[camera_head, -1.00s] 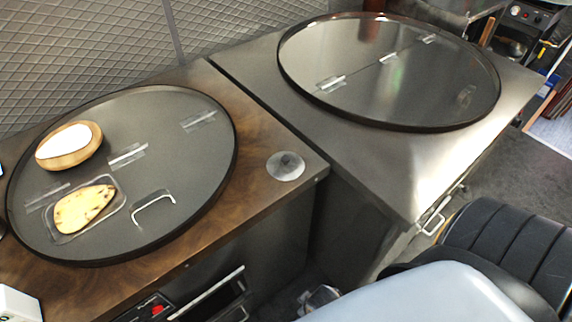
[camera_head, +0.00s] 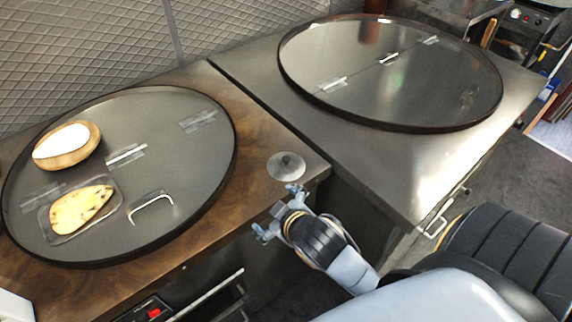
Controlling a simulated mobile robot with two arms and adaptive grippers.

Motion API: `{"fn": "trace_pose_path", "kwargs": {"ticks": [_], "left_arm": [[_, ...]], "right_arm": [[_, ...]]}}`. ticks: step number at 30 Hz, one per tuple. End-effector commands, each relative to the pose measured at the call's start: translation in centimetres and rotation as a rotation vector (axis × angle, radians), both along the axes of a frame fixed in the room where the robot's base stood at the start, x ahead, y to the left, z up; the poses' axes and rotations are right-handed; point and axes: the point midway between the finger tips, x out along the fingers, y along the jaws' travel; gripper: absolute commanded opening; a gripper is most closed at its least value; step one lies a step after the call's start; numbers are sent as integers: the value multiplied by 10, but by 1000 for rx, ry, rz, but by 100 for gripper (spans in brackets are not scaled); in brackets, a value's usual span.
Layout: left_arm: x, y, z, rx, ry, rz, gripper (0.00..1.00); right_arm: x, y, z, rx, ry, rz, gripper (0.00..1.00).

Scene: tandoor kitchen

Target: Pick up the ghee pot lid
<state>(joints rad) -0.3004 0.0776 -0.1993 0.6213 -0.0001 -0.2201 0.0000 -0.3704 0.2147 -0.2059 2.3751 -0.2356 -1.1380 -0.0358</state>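A small round silver lid with a dark knob (camera_head: 286,166), which I take for the ghee pot lid, lies flat near the front right corner of the wooden counter (camera_head: 262,140). No pot shows beneath it. My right gripper (camera_head: 277,211) comes in from the lower right, at the counter's front edge just in front of the lid. Its fingers are spread wide with nothing between them. It appears apart from the lid, though one fingertip shows close below the lid's rim. My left gripper is out of view.
A large round dark tandoor cover (camera_head: 165,185) fills the left of the counter. On it are a wooden bowl with something white (camera_head: 66,146) and a flatbread on a small tray (camera_head: 82,209). Another round cover (camera_head: 400,75) sits on the steel counter at right.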

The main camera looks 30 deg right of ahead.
Motion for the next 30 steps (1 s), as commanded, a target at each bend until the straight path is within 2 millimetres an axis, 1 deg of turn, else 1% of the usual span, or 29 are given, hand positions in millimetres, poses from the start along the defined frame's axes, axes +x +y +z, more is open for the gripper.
{"fn": "trace_pose_path", "kwargs": {"ticks": [1, 2, 3, 5, 6, 8, 9, 11, 12, 14, 15, 16, 18, 20, 21, 22, 24, 26, 27, 29, 30], "left_arm": [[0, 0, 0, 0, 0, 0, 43], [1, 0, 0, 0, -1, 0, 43], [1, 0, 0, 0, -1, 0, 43], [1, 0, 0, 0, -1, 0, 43], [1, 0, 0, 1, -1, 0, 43], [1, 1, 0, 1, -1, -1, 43], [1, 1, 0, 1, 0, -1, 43], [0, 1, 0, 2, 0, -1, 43], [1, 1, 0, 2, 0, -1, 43], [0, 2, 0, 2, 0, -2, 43], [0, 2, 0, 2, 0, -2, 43], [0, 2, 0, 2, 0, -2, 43], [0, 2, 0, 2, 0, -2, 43], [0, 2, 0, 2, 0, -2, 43], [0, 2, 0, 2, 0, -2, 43], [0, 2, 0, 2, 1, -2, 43], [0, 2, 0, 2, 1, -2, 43], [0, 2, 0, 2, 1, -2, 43], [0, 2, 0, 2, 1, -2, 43], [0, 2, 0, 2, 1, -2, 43], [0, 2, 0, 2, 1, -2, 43]], "right_arm": [[20, 1, 16, -39, -84, 29, 100], [31, 2, 27, -63, -139, 47, 100], [46, 5, 43, -99, -214, 74, 100], [68, 10, 70, -159, -338, 123, 100], [82, 16, 91, -209, -432, 163, 100], [102, 30, 128, -298, -591, 237, 100], [113, 42, 155, -363, -703, 295, 100], [122, 63, 191, -467, -866, 391, 100], [124, 79, 212, -541, -970, 461, 100], [123, 104, 238, -653, -1118, 575, 100], [120, 122, 251, -729, -1209, 655, 100], [117, 134, 258, -788, -1274, 719, 100], [106, 162, 267, -931, -1412, 879, 100], [97, 182, 265, -1055, -1509, 1029, 100], [92, 193, 259, -1137, -1560, 1138, 100], [88, 199, 253, -1200, -1594, 1222, 100], [82, 206, 232, -1343, -1642, 1431, 100], [80, 202, 210, -1462, -1648, 1627, 100], [81, 195, 194, -1536, -1634, 1764, 100], [85, 176, 171, -1638, -1576, 1975, 100], [90, 159, 157, -1696, -1515, 2121, 100]]}}
